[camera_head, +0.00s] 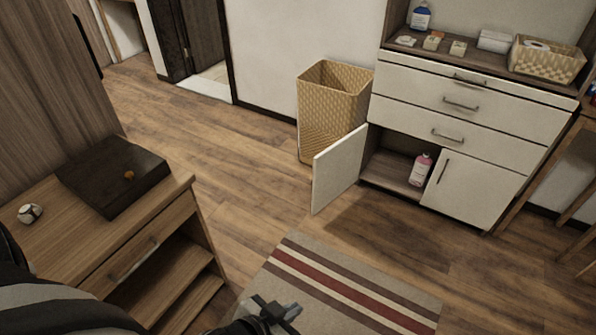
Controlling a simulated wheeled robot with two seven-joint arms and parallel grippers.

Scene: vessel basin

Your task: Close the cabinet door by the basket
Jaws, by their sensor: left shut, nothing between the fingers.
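The white cabinet door (339,169) by the basket stands open, swung out from the left side of the lower cabinet (398,171). A pink bottle (420,170) stands inside the open compartment. The tall woven basket (333,104) stands on the floor just left of the cabinet, partly behind the open door. My left gripper (277,312) is at the bottom of the picture, above the striped rug, well apart from the door. It is shut and empty. My right gripper is not in view.
A striped rug (340,292) lies in front of the cabinet. A wooden desk (150,213) with a dark box (114,176) stands at left. A wooden table leg (540,176) is at right. Wood floor (232,185) is clear between desk and cabinet.

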